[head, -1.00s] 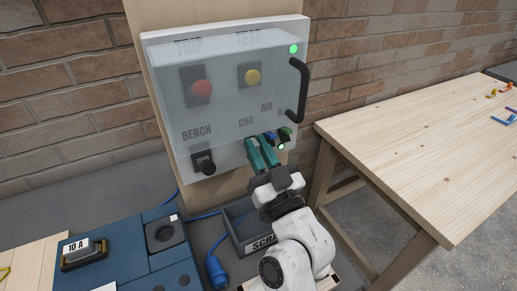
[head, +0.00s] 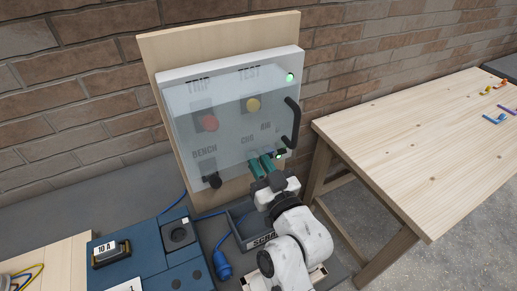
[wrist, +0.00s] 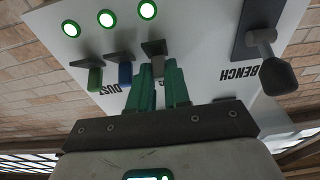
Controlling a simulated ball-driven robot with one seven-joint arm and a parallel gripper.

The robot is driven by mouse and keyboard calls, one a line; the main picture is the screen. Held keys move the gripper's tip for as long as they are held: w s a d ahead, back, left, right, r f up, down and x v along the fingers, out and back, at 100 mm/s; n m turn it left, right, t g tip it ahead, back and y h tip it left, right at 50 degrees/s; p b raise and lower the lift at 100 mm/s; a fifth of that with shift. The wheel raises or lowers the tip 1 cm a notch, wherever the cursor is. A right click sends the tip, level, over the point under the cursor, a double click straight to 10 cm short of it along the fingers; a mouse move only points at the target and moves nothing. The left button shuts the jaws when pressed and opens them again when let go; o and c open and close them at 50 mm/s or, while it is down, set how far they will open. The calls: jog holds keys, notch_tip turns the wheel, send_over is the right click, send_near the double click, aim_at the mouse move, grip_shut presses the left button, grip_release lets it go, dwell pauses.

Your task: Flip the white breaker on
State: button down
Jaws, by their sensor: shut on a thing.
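The panel (head: 235,140) stands against a wooden board, with a row of small breakers along its lower right edge. In the wrist view, which is upside down, my gripper (wrist: 159,72) has its two green fingers closed around a pale grey-white lever, the white breaker (wrist: 158,66), below a dark mount. A blue breaker (wrist: 125,73) and a green breaker (wrist: 95,78) sit to its left, apart from the fingers. Three green lamps are lit by the breakers, one of them (wrist: 147,10) in line with the white breaker. In the head view my gripper (head: 262,162) hides most of the row.
A black lever marked BENCH (wrist: 267,60) is to the right in the wrist view. The panel has a red button (head: 208,123), a yellow button (head: 253,105) and a black handle (head: 291,122). A wooden table (head: 420,140) stands at right, a blue case (head: 150,255) at lower left.

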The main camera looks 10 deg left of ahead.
jog(key=shift+a+r+g+h, duration=0.1)
jog(key=shift+r+g+h, duration=0.2)
jog(key=shift+g+h, duration=0.3)
jog(key=c, duration=1.4)
grip_release()
jog(key=shift+o, duration=0.2)
